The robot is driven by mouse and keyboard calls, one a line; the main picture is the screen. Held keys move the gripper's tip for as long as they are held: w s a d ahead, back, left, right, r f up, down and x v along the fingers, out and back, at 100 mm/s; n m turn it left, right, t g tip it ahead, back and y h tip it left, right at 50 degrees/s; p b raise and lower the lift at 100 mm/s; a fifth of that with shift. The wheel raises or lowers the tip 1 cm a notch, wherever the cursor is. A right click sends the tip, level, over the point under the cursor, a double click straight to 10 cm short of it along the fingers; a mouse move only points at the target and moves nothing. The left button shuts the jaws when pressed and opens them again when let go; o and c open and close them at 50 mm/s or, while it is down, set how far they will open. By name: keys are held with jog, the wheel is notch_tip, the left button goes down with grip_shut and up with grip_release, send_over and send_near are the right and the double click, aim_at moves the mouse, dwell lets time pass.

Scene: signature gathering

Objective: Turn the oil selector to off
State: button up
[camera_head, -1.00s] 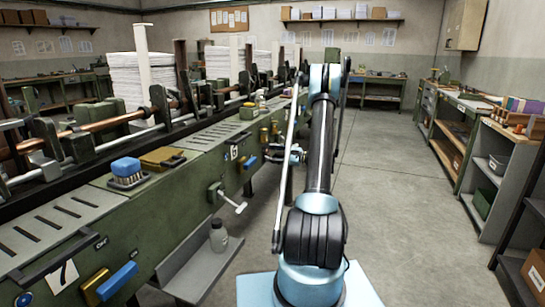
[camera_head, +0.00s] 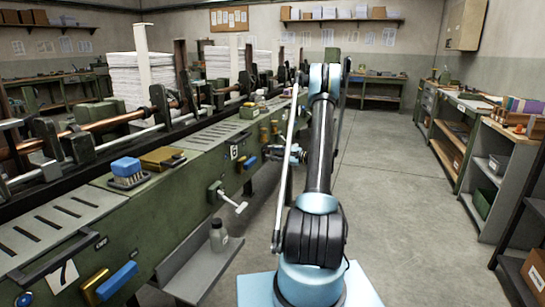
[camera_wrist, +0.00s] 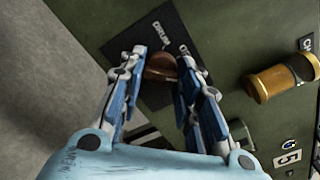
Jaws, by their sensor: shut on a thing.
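A reddish-brown knob (camera_wrist: 160,68), which I take to be the oil selector, sits on a black label plate (camera_wrist: 158,32) on a green machine panel in the wrist view. White lettering on the plate is partly covered, and the knob's exact pointing direction is hard to tell. My gripper (camera_wrist: 161,64) has its two fingers on either side of the knob, closed on it near the fingertips. In the head view my gripper (camera_head: 292,154) is small, beside the green machine's side, and the knob cannot be made out.
A brass cylinder (camera_wrist: 280,80) sticks out of the panel right of my gripper. A white-handled lever (camera_head: 230,200) and a grey bottle (camera_head: 219,236) on a low shelf are along the long green machine (camera_head: 150,225). The aisle floor (camera_head: 385,190) to the right is clear.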

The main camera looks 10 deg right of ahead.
jog(key=shift+s+f+n, duration=0.1)
jog(key=shift+n, duration=4.2)
jog(key=o, duration=1.1)
jog(key=v, duration=1.2)
